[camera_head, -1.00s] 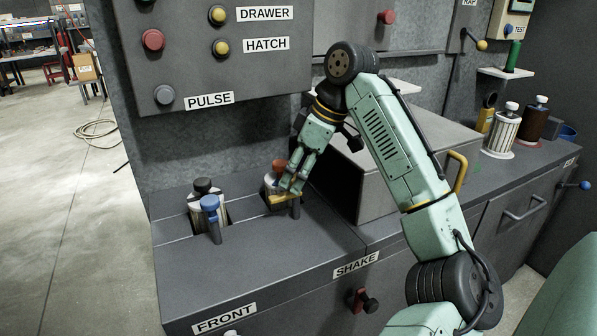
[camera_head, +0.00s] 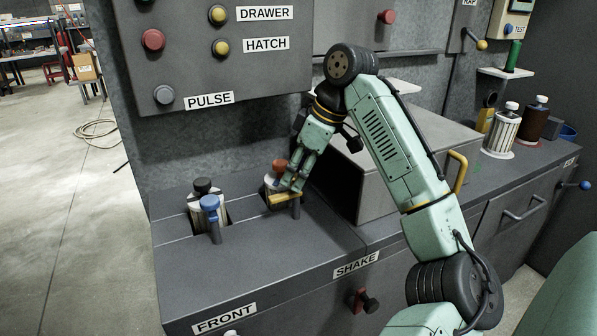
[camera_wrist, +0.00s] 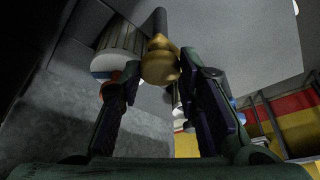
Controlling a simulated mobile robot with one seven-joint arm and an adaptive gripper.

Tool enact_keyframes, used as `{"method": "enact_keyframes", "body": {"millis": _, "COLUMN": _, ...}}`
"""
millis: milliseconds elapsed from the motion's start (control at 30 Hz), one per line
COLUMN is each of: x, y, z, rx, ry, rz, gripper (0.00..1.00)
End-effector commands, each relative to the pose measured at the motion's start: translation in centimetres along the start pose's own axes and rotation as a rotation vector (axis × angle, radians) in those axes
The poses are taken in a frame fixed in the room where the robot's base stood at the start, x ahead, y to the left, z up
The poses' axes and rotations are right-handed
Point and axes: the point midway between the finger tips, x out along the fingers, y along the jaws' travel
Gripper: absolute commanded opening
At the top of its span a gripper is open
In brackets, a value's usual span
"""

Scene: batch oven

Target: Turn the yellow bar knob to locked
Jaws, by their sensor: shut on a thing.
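The yellow bar knob (camera_head: 280,201) is on a short dark post on the counter, left of the big grey box. My gripper (camera_head: 291,186) reaches down to it from above and is shut on it. In the wrist view the yellow knob (camera_wrist: 160,66) shows between the two fingertips, with its dark shaft behind it. The fingers of my gripper (camera_wrist: 165,84) partly cover the bar in the head view. No locked mark is readable, so I cannot tell the knob's exact setting.
A canister with an orange-red top (camera_head: 279,165) stands right behind the knob. The grey box (camera_head: 400,170) is close on the right. The front counter top (camera_head: 270,250) is clear.

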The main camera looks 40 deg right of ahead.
Motion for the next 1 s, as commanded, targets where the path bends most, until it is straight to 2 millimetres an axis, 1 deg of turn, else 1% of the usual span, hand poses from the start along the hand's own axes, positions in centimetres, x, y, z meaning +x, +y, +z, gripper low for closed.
{"method": "enact_keyframes", "body": {"millis": 233, "x": 0.01, "y": -0.05, "z": 0.02, "rx": 0.018, "ry": 0.0, "rz": 0.006, "gripper": 0.03}}
{"method": "enact_keyframes", "body": {"millis": 433, "x": 0.03, "y": -0.12, "z": -0.01, "rx": 0.096, "ry": 0.001, "rz": 0.037, "gripper": 0.03}}
{"method": "enact_keyframes", "body": {"millis": 667, "x": -0.08, "y": -0.25, "z": -0.09, "rx": 0.264, "ry": 0.0, "rz": 0.108, "gripper": 0.03}}
{"method": "enact_keyframes", "body": {"millis": 1000, "x": -0.28, "y": -0.41, "z": -0.2, "rx": 0.563, "ry": -0.003, "rz": 0.232, "gripper": 0.03}}
